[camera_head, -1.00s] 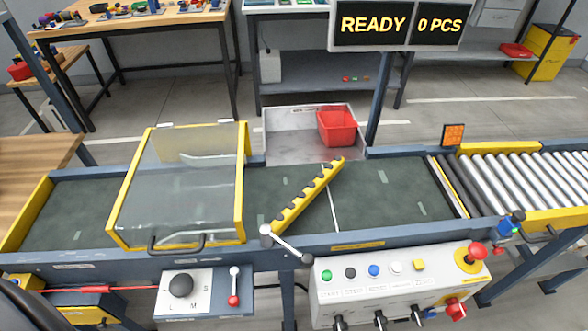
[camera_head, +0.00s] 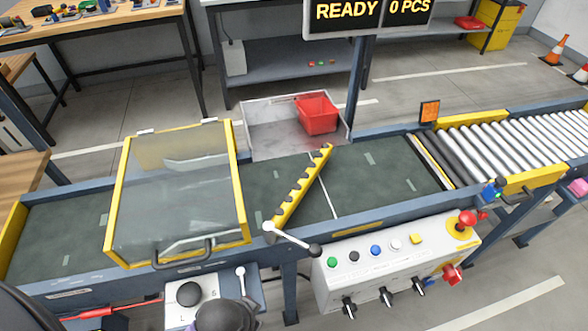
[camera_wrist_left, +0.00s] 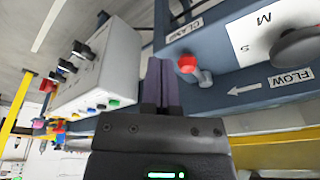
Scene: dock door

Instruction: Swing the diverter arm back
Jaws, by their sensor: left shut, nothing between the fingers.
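The diverter arm is a yellow bar (camera_head: 302,187) with a scalloped edge, lying slantwise over the green belt. Its near end is at the front rail, and its far end is near the grey side bin. A silver crank lever (camera_head: 288,237) with a black knob (camera_head: 315,250) sticks out from the near end over the rail. My left gripper (camera_wrist_left: 162,85) is shut and empty in the left wrist view, beside the red knob of the clamp lever (camera_wrist_left: 187,63). My right gripper is out of view.
A grey control box (camera_head: 395,265) with buttons and switches hangs right of the lever. The plate with a black knob (camera_head: 189,293) and the clamp lever (camera_head: 241,280) lie left. A clear yellow-framed hood (camera_head: 180,200) covers the left belt. A red bin (camera_head: 317,114) sits behind.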

